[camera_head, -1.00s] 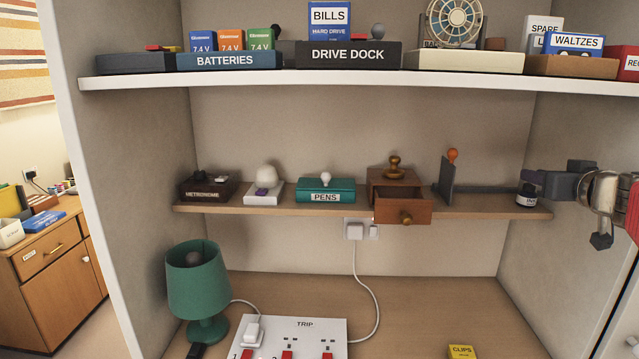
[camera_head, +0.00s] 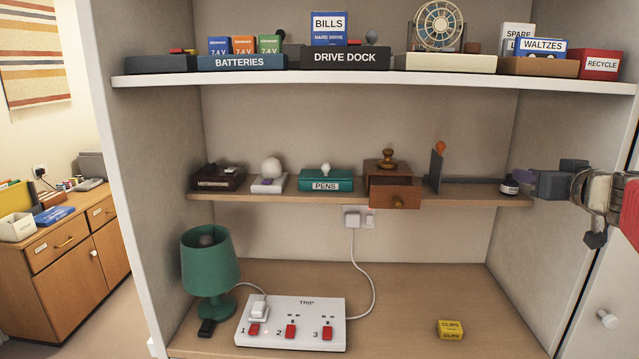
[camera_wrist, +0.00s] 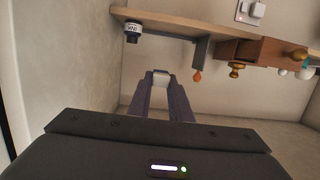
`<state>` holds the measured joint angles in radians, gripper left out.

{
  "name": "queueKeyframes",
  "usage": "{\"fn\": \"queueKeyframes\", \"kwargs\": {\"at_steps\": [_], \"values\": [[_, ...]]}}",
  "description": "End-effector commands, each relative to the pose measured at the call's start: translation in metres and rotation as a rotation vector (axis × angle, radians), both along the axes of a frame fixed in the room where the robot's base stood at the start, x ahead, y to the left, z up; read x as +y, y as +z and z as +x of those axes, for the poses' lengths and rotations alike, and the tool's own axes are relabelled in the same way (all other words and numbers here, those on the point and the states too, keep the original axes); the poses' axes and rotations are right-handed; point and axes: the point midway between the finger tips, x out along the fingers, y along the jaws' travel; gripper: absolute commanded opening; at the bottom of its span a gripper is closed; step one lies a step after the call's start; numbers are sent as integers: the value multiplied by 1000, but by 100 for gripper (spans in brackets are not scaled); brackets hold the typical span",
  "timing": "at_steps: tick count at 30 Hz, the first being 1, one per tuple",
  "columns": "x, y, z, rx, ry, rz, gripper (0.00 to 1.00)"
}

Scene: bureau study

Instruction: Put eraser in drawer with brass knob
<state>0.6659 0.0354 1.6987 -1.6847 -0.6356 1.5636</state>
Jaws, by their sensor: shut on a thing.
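My gripper (camera_head: 532,181) is at the right in the head view, in front of the right end of the middle shelf. The brown wooden box with the brass knob (camera_head: 398,203) stands on the middle shelf, left of my gripper. Its drawer (camera_head: 378,196) is pulled out past the shelf edge. The drawer also shows in the wrist view (camera_wrist: 275,50), where the scene is upside down.
A grey upright divider (camera_head: 435,172) with an orange ball and an ink bottle (camera_head: 509,187) stand between the drawer and my gripper. A teal PENS box (camera_head: 325,181) is left of the drawer. The upper shelf (camera_head: 380,82) overhangs. Free air lies before the middle shelf.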

Motion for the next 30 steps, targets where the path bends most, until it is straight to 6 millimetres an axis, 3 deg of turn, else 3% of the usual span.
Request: {"fn": "queueKeyframes", "kwargs": {"at_steps": [5, 11, 20, 30], "values": [[1, 4, -1, 1, 39, 1, 0], [14, -16, 3, 3, 73, 3, 0], [40, -52, 16, 3, 76, 3, 0], [72, -106, 28, 4, 34, 4, 0]]}}
